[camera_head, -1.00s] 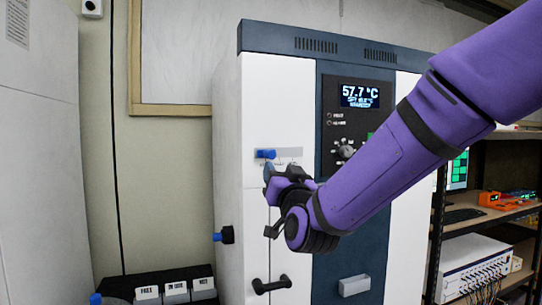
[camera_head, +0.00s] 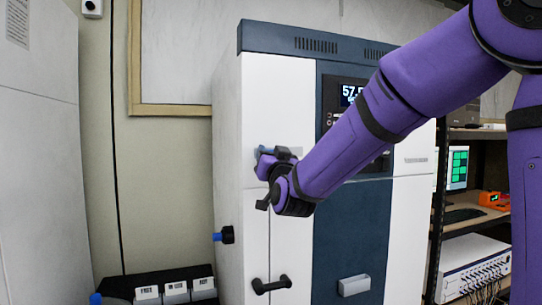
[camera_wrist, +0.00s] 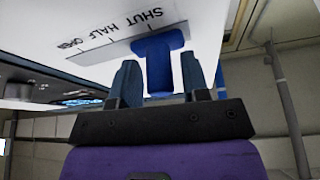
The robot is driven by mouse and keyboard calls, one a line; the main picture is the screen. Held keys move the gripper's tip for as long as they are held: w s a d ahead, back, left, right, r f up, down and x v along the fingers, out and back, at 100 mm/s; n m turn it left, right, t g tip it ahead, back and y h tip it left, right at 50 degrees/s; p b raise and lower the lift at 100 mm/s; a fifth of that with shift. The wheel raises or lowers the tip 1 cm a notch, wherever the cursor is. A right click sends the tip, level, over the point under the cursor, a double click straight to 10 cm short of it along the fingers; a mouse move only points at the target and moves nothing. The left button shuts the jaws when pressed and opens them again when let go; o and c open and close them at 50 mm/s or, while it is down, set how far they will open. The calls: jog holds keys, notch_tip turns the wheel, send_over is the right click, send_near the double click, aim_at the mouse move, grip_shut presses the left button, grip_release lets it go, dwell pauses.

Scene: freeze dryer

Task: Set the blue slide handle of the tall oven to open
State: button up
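The blue slide handle (camera_wrist: 158,52) sits at the SHUT end of its grey label plate (camera_wrist: 105,62) in the wrist view. The plate reads SHUT, HALF, OPEN, upside down in this view. My gripper (camera_wrist: 160,80) is open, with one dark blue finger on each side of the handle's stem. Narrow gaps show between the stem and both fingers. In the head view my gripper (camera_head: 268,158) is at the white door of the tall oven (camera_head: 290,97) and largely hides the handle. My arm covers part of the oven's display.
Below is a black door handle (camera_head: 271,284). A blue-tipped black fitting (camera_head: 227,235) sticks out of the oven's left side. A knob panel lies to the right behind my arm. A shelf rack (camera_head: 470,225) stands at the right.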

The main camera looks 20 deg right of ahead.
grip_shut()
jog(key=d, duration=0.8)
jog(key=shift+d, duration=0.2)
jog(key=shift+o, duration=1.2)
grip_release()
jog(key=shift+d, duration=0.15)
jog(key=shift+s, duration=0.1)
jog(key=v, duration=1)
jog(key=shift+s+f, duration=0.15)
jog(key=shift+s, duration=0.15)
